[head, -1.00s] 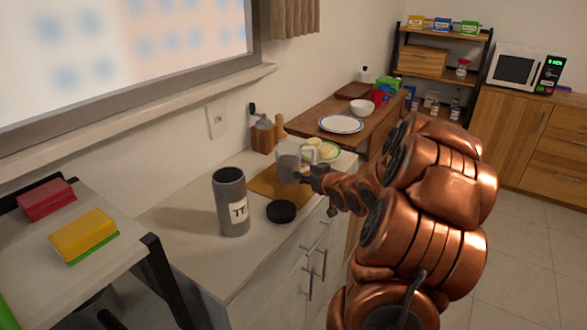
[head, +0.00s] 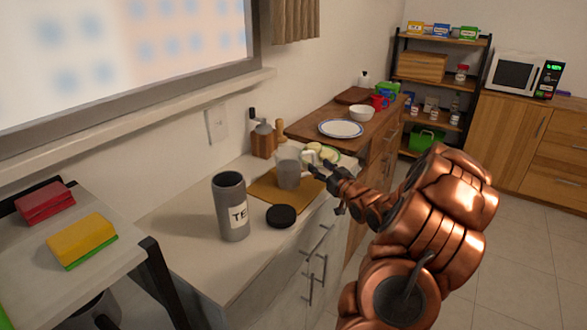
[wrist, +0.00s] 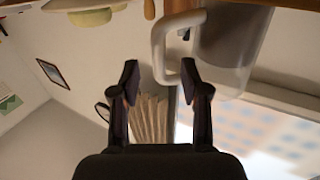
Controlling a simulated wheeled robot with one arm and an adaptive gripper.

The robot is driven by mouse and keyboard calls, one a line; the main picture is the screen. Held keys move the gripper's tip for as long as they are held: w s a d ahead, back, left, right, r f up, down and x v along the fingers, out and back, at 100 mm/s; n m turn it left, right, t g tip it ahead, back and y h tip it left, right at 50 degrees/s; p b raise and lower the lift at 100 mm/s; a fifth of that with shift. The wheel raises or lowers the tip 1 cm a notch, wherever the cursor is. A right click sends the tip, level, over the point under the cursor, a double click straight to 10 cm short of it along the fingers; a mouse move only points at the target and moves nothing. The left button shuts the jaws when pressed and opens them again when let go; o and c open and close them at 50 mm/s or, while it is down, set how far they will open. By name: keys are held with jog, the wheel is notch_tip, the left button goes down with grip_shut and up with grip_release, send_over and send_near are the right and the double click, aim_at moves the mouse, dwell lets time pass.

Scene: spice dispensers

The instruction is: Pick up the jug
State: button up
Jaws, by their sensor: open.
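The jug (head: 288,172) is a see-through grey vessel with a white handle. It stands upright on the wooden board on the counter in the head view. In the wrist view the jug (wrist: 232,45) fills the upper right, seen upside down, with its handle (wrist: 160,45) hanging toward the fingers. My gripper (head: 318,172) is at the jug's right, on the handle side. In the wrist view my gripper (wrist: 160,78) is open, with the handle's loop in front of and partly between the fingertips. Whether a finger touches the handle I cannot tell.
A grey tea canister (head: 230,207) and its black lid (head: 281,216) stand left and front of the jug. A pepper mill and wooden block (head: 263,142) are behind it. A plate with food (head: 326,154) lies close behind the gripper. The wooden board (head: 262,192) has bare room in front.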

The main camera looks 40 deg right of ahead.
aim_at(315, 162)
jog(key=shift+w+d+p, duration=0.25)
jog(key=shift+w, duration=0.8)
jog(key=shift+w+d+p, duration=0.25)
jog(key=shift+w, duration=0.8)
grip_shut()
